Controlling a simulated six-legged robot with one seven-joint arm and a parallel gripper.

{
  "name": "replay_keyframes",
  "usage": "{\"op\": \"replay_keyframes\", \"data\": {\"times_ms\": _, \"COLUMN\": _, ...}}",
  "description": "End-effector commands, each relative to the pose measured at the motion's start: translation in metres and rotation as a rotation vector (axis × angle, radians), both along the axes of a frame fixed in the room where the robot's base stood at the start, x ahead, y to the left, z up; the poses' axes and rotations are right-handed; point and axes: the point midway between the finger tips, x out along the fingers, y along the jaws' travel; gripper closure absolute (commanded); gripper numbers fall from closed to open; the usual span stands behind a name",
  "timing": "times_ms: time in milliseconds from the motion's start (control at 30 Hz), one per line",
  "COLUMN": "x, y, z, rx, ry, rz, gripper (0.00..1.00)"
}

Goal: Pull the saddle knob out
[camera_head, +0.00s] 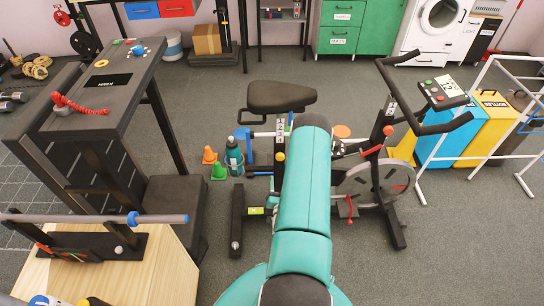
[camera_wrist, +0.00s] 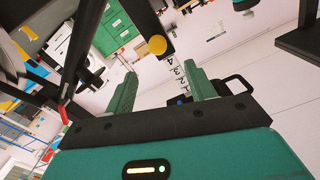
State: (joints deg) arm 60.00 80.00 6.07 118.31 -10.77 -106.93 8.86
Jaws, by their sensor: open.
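The exercise bike's black saddle (camera_head: 281,97) stands on a post left of my teal arm in the head view. A small yellow knob (camera_head: 280,156) shows on the post below the saddle. In the wrist view a round yellow knob (camera_wrist: 157,45) sits on a black post, beyond and between the fingertips, with a numbered white scale beside it. My gripper (camera_wrist: 161,72) is open, its two green fingers apart with nothing between them. The knob looks clear of both fingers. In the head view the gripper's fingers cannot be made out past my arm.
The bike's handlebar and console (camera_head: 442,92) rise at the right, above the flywheel (camera_head: 372,188). Small cones (camera_head: 210,155) and a teal bottle (camera_head: 234,158) stand left of the bike. A dark console desk (camera_head: 105,85) fills the left. Grey floor is open behind the saddle.

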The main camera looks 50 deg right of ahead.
Motion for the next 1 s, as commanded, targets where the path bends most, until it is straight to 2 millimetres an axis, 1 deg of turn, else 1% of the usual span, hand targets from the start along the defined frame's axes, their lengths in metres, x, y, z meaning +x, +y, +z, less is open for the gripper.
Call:
{"op": "replay_keyframes", "data": {"times_ms": 167, "x": 0.011, "y": -0.021, "z": 0.001, "rx": -0.003, "ry": -0.001, "rz": -0.006, "gripper": 0.45}}
{"op": "replay_keyframes", "data": {"times_ms": 400, "x": 0.043, "y": -0.057, "z": 0.001, "rx": -0.004, "ry": -0.001, "rz": -0.007, "gripper": 0.45}}
{"op": "replay_keyframes", "data": {"times_ms": 600, "x": 0.070, "y": -0.085, "z": 0.001, "rx": -0.003, "ry": 0.000, "rz": -0.005, "gripper": 0.45}}
{"op": "replay_keyframes", "data": {"times_ms": 800, "x": 0.086, "y": -0.100, "z": 0.001, "rx": -0.001, "ry": 0.001, "rz": -0.003, "gripper": 0.45}}
{"op": "replay_keyframes", "data": {"times_ms": 1000, "x": 0.090, "y": -0.102, "z": 0.001, "rx": -0.001, "ry": 0.002, "rz": -0.002, "gripper": 0.45}}
